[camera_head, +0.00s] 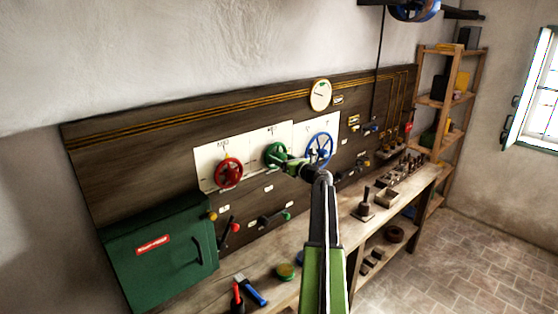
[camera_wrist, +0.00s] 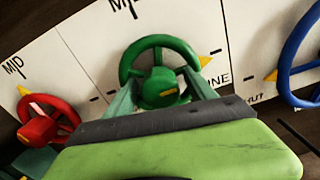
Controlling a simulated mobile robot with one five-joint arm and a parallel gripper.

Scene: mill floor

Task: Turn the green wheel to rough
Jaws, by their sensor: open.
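The green wheel (camera_head: 272,151) is mounted on a white panel between a red wheel and a blue wheel. In the wrist view the green wheel (camera_wrist: 157,78) is ahead of my gripper, with its hub between the two fingers. Its yellow pointer (camera_wrist: 205,60) points to the right, between the MID mark at the top and a label ending in "NE" at the lower right. The rough label is not readable; the wheel's lower left is hidden by my gripper. My gripper (camera_wrist: 160,90) is open, with a finger on each side of the hub; contact cannot be told.
The red wheel (camera_head: 229,172) is close on the left and the blue wheel (camera_head: 319,149) close on the right. A green box (camera_head: 160,252) stands at the left. Levers sit below the wheels. The workbench (camera_head: 330,240) holds tools and blocks.

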